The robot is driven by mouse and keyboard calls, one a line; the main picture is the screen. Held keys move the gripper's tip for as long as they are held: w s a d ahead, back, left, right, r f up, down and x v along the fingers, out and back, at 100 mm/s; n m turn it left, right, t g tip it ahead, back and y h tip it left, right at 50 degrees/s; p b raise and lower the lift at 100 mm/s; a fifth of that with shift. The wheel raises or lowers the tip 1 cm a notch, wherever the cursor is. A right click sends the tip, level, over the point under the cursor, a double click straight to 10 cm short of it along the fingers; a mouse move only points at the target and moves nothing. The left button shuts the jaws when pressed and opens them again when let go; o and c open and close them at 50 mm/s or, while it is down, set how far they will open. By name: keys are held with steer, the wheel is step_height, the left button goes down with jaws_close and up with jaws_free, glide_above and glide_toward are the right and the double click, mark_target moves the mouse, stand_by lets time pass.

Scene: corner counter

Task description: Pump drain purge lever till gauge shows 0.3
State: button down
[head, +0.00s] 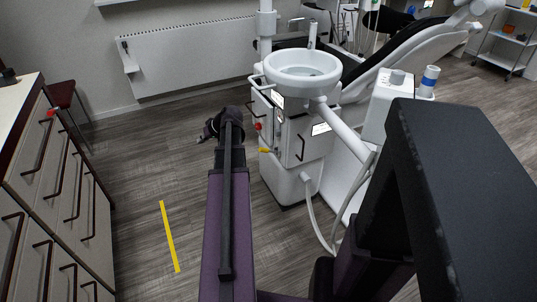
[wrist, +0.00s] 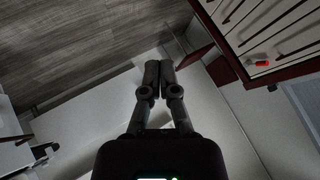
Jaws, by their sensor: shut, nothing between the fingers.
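The white dental unit (head: 312,135) stands right of my arm, with a round basin on top. On its left side a red knob (head: 258,127) and a yellow lever-like part (head: 265,150) stick out. I cannot tell which is the drain purge lever. A small dark and white panel (head: 279,114) nearby may be the gauge; no reading is legible. My gripper (head: 207,133) is left of the unit, apart from it. In the wrist view my gripper (wrist: 159,66) has its fingers together and empty, with floor and wall beyond.
A drawer cabinet (head: 55,170) with dark handles stands at the left; a red item (wrist: 262,62) shows on it in the wrist view. A white radiator (head: 190,58) is on the back wall. A hose (head: 317,215) hangs at the unit's front.

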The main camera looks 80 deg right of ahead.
steer(key=s+d+f+m+h+b, duration=0.1)
steer(key=s+d+f+b, duration=0.25)
steer(key=s, duration=0.35)
steer(key=s+d+f+m+h+b, duration=0.1)
steer(key=s+d+f+h+b, duration=0.1)
steer(key=s+d+f+b, duration=0.25)
steer(key=m+h+b, duration=0.2)
steer(key=h+b, duration=0.1)
steer(key=b, duration=0.4)
glide_toward(268, 151)
steer(key=shift+s+a+r+t, duration=0.2)
steer(key=shift+r, duration=0.5)
steer(key=shift+s+a+r+t, duration=0.2)
steer(key=shift+s+r, duration=0.05)
steer(key=shift+r, duration=0.45)
steer(key=shift+w+d+f, duration=0.1)
steer(key=b+x, duration=0.4)
steer(key=x, duration=0.5)
steer(key=shift+w+d+f, duration=0.15)
steer(key=shift+w+f, duration=0.1)
steer(key=shift+w, duration=0.05)
steer(key=shift+s+f, duration=0.1)
steer(key=shift+s, duration=0.05)
steer(key=shift+w+f, duration=0.1)
steer(key=shift+w, duration=0.2)
